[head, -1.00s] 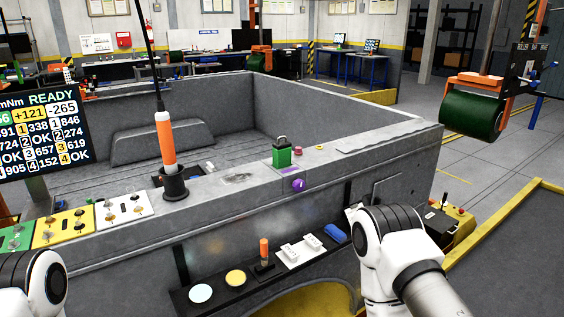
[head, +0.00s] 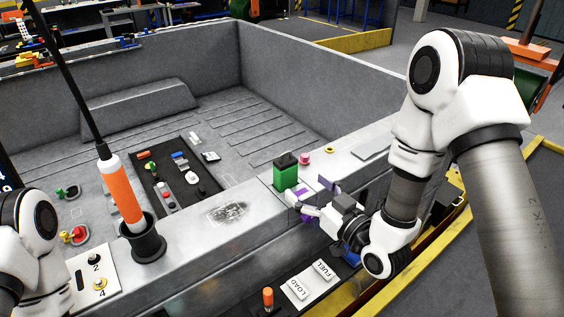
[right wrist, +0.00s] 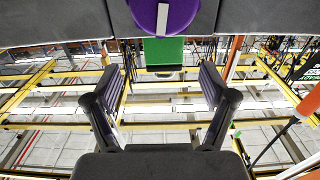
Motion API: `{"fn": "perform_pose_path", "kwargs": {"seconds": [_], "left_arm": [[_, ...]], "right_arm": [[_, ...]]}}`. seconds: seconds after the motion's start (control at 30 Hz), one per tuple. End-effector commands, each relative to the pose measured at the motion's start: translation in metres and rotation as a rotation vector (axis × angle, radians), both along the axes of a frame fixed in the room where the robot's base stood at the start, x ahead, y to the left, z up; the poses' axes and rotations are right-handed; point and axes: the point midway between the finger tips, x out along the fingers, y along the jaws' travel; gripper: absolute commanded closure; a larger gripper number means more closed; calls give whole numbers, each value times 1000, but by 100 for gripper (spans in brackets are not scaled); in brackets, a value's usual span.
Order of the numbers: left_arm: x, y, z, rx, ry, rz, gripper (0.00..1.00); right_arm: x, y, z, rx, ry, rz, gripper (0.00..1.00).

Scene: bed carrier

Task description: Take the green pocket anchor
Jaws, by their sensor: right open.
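The green pocket anchor (head: 286,172) stands upright on top of the grey bed rail, with a dark top piece. My right gripper (head: 315,202) is open and empty, just to the right of and nearer than the anchor, with its fingers pointing towards it. In the right wrist view, the green anchor (right wrist: 163,52) shows ahead, between and beyond the open fingers (right wrist: 162,85). A purple round thing (right wrist: 163,15) partly covers it there. No contact between fingers and anchor shows. Of my left arm only a link shows at the left edge; its gripper is out of view.
A pink knob (head: 304,159) and a yellow ring (head: 330,150) sit beside the anchor on the rail (head: 255,205). An orange-and-white antenna (head: 121,193) stands in a black base to the left. A black tray (head: 178,175) with small parts lies in the bed.

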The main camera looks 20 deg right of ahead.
Motion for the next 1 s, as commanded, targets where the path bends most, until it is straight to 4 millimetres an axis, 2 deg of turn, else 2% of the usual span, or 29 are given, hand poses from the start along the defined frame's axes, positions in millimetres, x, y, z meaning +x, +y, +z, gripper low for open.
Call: {"fn": "perform_pose_path", "kwargs": {"seconds": [0.3,0.4,0.63,0.67,0.7,0.87,1.0], "left_arm": [[0,0,30,0,0,0,60],[0,0,32,0,0,0,60],[0,0,31,0,0,0,60],[0,0,31,0,0,0,60],[0,0,31,0,0,0,60],[0,0,31,0,0,0,60],[0,0,31,0,0,0,60]], "right_arm": [[46,20,2,-3,3,3,17],[60,24,-1,-2,3,2,17],[65,25,-4,0,5,0,17],[65,25,-4,0,5,0,20],[65,25,-4,0,5,0,34],[65,25,-4,-1,5,0,91],[65,25,-4,-1,5,0,93]]}}
